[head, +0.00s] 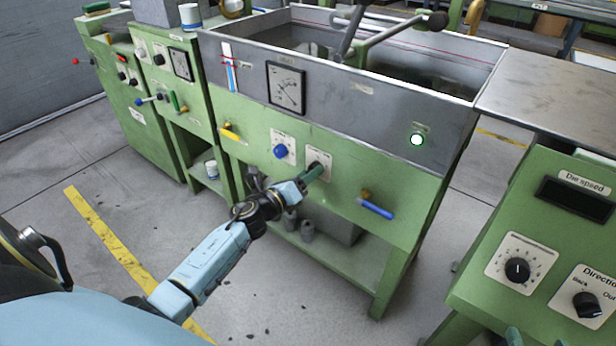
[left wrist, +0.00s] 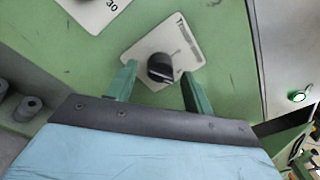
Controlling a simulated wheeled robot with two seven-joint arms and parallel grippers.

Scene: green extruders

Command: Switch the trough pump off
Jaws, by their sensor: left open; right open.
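The trough (head: 400,72) is a grey metal tank on a green frame. On its green front is a white switch plate (head: 320,158), mostly behind my left gripper (head: 312,174). The left wrist view shows a black rotary knob (left wrist: 160,67) on this plate; its small lettering is too blurred to read. My left gripper, seen in the wrist view (left wrist: 157,88), is open, with one green finger to each side of the knob and visible gaps between. A round lamp (head: 417,140) on the trough glows whitish green. My right gripper (head: 541,339) is open at the bottom edge, mostly out of frame.
A blue knob (head: 281,151) sits left of the switch. A die speed panel (head: 520,256) stands at right. Open floor lies in front.

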